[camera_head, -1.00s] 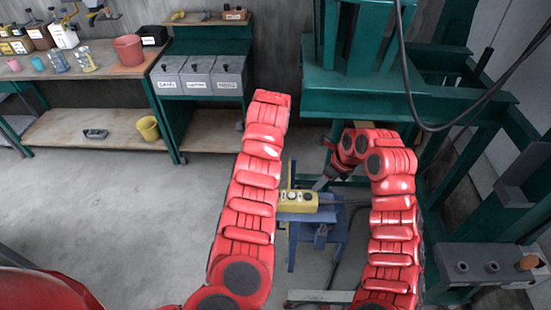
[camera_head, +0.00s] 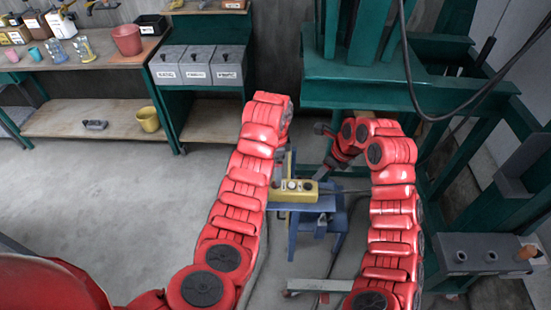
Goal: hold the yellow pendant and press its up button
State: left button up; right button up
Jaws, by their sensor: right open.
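The yellow pendant (camera_head: 298,193) lies on a small blue stand (camera_head: 307,208) between my two arms. Its top face carries small round controls, too small to tell apart. A dark cable runs from its right end. My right gripper (camera_head: 327,176) is open and empty just above and to the right of the pendant, apart from it as far as I can see. My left gripper (camera_head: 281,168) shows only in part beside the pendant's left end, mostly hidden behind my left arm. I cannot tell whether its fingers touch the pendant.
A green frame (camera_head: 400,85) stands behind and to the right, with a black hanging cable. A workbench (camera_head: 95,65) with bottles and a pink bucket stands at the left. The floor at the left is clear.

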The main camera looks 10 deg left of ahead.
aim_at(288, 190)
pick_arm(q)
notch_tip(288, 190, down, 9)
dwell(0.3)
jog(key=c, duration=1.4)
jog(key=shift+c, duration=0.7)
pick_arm(e)
jog(key=shift+c, duration=0.6)
grip_shut()
